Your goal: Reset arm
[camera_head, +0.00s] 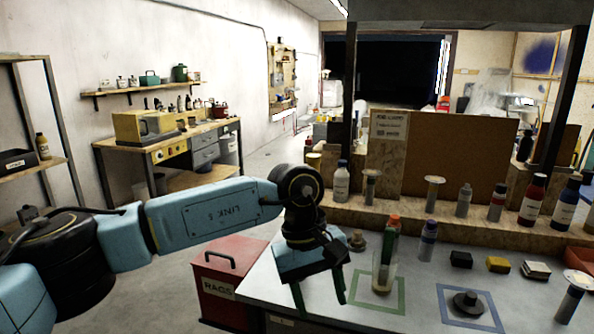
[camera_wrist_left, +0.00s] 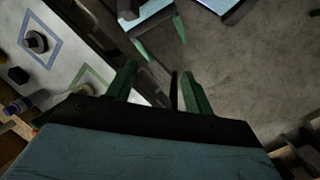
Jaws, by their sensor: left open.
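My left arm comes in from the left in the head view and bends down at the wrist. My left gripper (camera_head: 321,296) hangs over the near left edge of the grey workbench, beside the red rags bin. Its two green fingers are apart with nothing between them; they also show in the left wrist view (camera_wrist_left: 158,88). Another teal gripper with two green fingers, which looks like my right gripper (camera_wrist_left: 160,38), shows at the top of the left wrist view. Its fingers are apart and appear empty. It is not visible in the head view.
Several bottles line the wooden ledge behind. The red rags bin (camera_head: 227,270) stands left of the bench. Open floor lies farther left.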

